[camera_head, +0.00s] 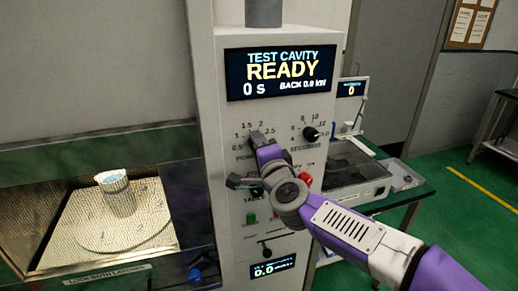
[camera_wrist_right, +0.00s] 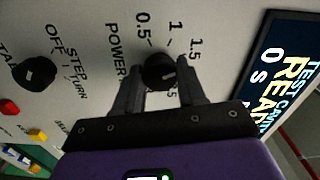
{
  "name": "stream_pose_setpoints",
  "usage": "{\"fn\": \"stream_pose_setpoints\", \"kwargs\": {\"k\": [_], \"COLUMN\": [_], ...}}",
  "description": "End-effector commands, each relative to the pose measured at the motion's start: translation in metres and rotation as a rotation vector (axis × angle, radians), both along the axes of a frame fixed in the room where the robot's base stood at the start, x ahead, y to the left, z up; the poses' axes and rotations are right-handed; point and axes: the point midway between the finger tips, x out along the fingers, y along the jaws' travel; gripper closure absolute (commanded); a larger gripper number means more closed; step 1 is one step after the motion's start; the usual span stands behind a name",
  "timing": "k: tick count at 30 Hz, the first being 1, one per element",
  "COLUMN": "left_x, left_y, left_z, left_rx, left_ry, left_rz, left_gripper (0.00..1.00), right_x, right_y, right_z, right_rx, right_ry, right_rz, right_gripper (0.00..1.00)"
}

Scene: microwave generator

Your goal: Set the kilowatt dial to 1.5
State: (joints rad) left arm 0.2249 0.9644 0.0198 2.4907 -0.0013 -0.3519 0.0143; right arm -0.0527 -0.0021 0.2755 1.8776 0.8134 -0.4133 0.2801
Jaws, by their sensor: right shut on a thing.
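The kilowatt dial (camera_wrist_right: 157,70) is a round black knob marked POWER on the grey panel. Printed marks 0.5, 1 and 1.5 show around it in the right wrist view; others are partly hidden by a finger. A short white line on the knob points toward the right side of that view, past 1.5 as far as I can tell. My right gripper (camera_wrist_right: 158,82) is shut on the dial, one finger on each side. In the head view my right gripper (camera_head: 256,141) covers most of the dial. My left gripper is not in view.
The seconds dial (camera_head: 311,134) is right of the power dial. A display (camera_head: 280,72) above reads READY and 0 s. A red button (camera_head: 304,180) and a table dial (camera_wrist_right: 34,73) are close by.

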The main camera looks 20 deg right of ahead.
Motion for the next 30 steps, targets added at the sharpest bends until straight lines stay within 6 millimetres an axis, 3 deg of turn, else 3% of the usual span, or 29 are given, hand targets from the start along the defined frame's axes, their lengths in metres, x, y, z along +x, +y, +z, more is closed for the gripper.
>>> {"fn": "stream_pose_setpoints", "kwargs": {"k": [15,16,20,30], "left_x": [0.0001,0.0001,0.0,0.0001], "left_y": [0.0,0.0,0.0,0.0], "left_z": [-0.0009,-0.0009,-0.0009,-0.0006], "left_rx": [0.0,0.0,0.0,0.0], "left_ry": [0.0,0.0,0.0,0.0], "left_rz": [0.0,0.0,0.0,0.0], "left_gripper": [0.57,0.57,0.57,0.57], "right_x": [0.0,0.0,0.0,-0.0024], "right_y": [0.0006,0.0006,0.0004,0.0], "right_z": [-0.0006,-0.0006,-0.0005,0.0004], "right_rx": [0.019,0.019,0.019,0.018], "right_ry": [0.002,0.002,0.002,0.001], "right_rz": [0.002,0.002,0.002,0.0], "right_gripper": [0.91,0.57,0.37,0.34]}}
